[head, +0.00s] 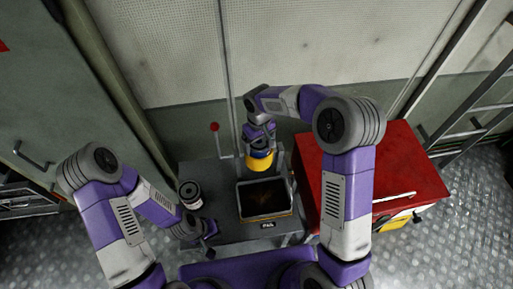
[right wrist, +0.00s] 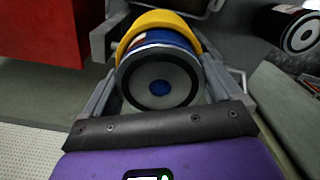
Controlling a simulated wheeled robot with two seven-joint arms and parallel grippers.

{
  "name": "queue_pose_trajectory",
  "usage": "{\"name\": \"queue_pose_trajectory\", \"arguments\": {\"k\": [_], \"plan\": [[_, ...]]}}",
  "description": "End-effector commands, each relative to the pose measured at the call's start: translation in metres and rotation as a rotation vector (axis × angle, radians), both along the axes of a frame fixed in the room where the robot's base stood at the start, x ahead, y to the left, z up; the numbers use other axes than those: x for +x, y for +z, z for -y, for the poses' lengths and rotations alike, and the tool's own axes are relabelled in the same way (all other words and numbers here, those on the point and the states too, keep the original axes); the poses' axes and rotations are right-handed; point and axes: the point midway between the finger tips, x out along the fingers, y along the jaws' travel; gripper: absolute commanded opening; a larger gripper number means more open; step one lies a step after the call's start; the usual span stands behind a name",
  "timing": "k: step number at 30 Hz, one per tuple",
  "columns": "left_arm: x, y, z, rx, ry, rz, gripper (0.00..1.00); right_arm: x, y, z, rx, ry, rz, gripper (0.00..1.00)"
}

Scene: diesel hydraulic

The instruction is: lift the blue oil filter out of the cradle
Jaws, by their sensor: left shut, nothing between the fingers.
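The blue oil filter (right wrist: 161,81) shows end-on in the right wrist view, its grey end face with a blue centre towards the camera. The yellow cradle (right wrist: 158,20) curves round its upper side; it also shows in the head view (head: 261,160), behind the dark tray. My right gripper (right wrist: 158,60) has one finger on each side of the filter, very close to it. Whether the fingers press on it cannot be told. In the head view my right gripper (head: 258,140) is over the cradle. My left gripper (head: 209,231) is shut and empty, low at the left of the bench.
A dark canister with a white band (head: 189,193) stands on the grey bench (head: 208,172), left of the black tray (head: 267,218). A red cabinet (head: 395,165) stands close on the right. A red-knobbed lever (head: 215,127) rises behind the bench.

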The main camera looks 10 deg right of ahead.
Motion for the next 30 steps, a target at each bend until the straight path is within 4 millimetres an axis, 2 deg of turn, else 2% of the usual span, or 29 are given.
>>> {"name": "queue_pose_trajectory", "arguments": {"k": [1,6,7,30], "plan": [[0.000,0.000,0.000,0.000,0.000,0.000,0.00,0.000,0.000,0.000,0.000,0.000,0.000,0.83],[0.000,0.000,0.000,0.000,0.000,0.000,0.00,0.001,0.001,0.000,0.001,0.000,0.003,0.57],[0.000,0.000,0.000,0.000,0.000,0.000,0.00,0.001,0.001,0.000,0.001,0.000,0.003,0.55],[0.000,0.017,0.000,0.000,0.000,0.000,0.00,0.001,0.026,0.000,0.001,-0.001,0.003,0.55]]}}
